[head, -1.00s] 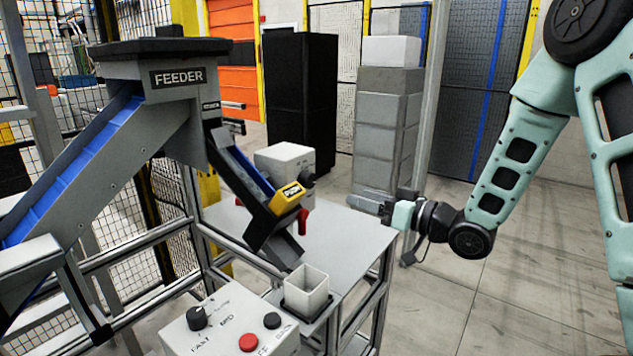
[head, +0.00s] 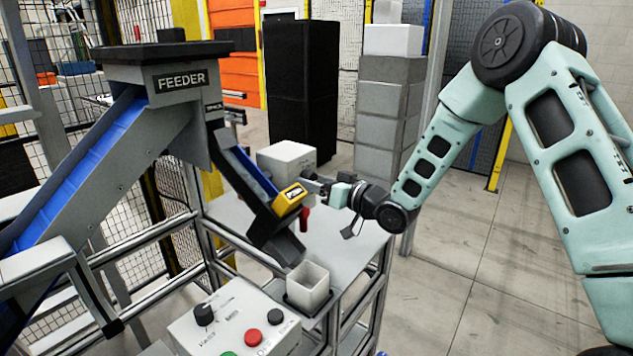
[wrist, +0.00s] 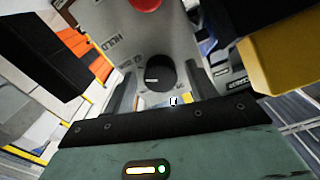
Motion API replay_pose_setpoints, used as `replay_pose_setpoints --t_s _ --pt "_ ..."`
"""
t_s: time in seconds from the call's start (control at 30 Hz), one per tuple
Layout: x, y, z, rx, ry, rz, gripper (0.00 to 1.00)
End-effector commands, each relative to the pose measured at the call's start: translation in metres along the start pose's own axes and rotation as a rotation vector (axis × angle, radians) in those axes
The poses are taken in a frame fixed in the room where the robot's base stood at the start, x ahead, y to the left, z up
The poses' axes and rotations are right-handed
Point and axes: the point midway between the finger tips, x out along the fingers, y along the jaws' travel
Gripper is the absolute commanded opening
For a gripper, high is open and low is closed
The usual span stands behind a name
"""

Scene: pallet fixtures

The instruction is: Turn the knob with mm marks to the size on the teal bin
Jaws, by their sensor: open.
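A black knob (wrist: 160,75) with a white pointer line sits on the face of a grey box in the wrist view. Small marks lie around it, too blurred to read. In the head view, that grey box (head: 286,158) stands on the table behind the chute, its knob hidden by my gripper. My gripper (head: 322,188) is open at the box's right side. In the wrist view its fingers stand on either side of the knob; I cannot tell if they touch it. No teal bin is clearly seen; a pale open bin (head: 308,279) stands below the chute.
A front control box (head: 235,325) has another black knob (head: 204,314) with speed words, plus red and black buttons. The feeder (head: 170,95) and its chute with a yellow block (head: 290,198) stand left of my gripper. A red button (wrist: 147,4) is beyond the knob.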

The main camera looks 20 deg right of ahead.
Motion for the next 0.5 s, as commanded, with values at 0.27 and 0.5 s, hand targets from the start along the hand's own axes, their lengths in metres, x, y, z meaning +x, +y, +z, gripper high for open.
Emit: replay_pose_setpoints --t_s 0.27,0.5 --pt "-0.0003 -0.0001 0.0001 0.000 0.000 0.000 0.12" --pt "-0.0005 0.0001 0.0008 -0.009 0.000 -0.001 0.12"
